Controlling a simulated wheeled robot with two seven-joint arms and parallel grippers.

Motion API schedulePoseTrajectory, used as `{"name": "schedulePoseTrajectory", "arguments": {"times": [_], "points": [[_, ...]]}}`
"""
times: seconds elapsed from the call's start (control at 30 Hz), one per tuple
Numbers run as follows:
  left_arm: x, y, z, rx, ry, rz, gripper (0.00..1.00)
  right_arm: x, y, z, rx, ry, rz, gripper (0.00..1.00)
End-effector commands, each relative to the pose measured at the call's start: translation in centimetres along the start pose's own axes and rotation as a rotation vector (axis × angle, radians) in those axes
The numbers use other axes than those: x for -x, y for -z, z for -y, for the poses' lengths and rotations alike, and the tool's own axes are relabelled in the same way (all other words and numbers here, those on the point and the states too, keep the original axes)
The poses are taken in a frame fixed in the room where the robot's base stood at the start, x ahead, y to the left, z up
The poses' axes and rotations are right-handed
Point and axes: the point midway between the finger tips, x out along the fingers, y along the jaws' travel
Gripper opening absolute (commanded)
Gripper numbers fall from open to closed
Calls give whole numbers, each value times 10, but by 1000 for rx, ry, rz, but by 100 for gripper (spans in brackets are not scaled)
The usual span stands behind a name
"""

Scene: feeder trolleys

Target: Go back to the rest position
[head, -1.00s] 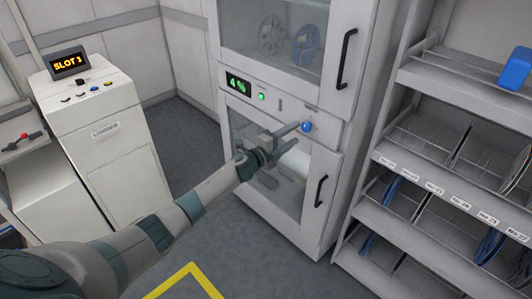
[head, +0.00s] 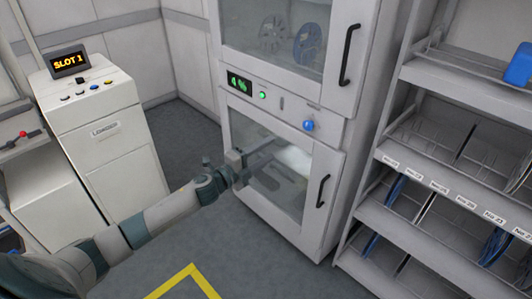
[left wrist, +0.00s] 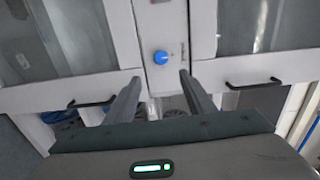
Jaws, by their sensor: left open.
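My left gripper (head: 262,160) is open and empty in front of the lower glass door of the white cabinet (head: 331,143). It is below and to the left of the blue knob (head: 308,126) on the cabinet's front and apart from it. In the left wrist view my left gripper's two fingers (left wrist: 159,77) stand spread, with the blue knob (left wrist: 161,57) showing beyond and between their tips. My right gripper is not in view.
A white console (head: 100,130) with a lit slot display (head: 68,61) stands at the left. A shelf rack (head: 450,205) with several reels stands close on the right. Black door handles (head: 322,191) stick out from the cabinet. The grey floor between console and cabinet is clear.

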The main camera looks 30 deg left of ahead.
Motion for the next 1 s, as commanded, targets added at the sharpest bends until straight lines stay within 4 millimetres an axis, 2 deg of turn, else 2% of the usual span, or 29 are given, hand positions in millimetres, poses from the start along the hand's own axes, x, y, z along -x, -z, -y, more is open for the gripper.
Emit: {"name": "schedulePoseTrajectory", "arguments": {"times": [0.5, 0.67, 0.77, 0.87, 1.0], "points": [[0, 0, 0, 1, -1, 1, 49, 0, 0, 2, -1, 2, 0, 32], [2, -4, -18, 35, -22, 20, 49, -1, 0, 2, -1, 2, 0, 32], [7, -10, -47, 89, -56, 52, 49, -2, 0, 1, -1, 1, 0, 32], [16, -18, -90, 168, -107, 102, 49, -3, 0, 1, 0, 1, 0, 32], [39, -25, -168, 306, -199, 194, 49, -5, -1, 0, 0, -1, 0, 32]]}}
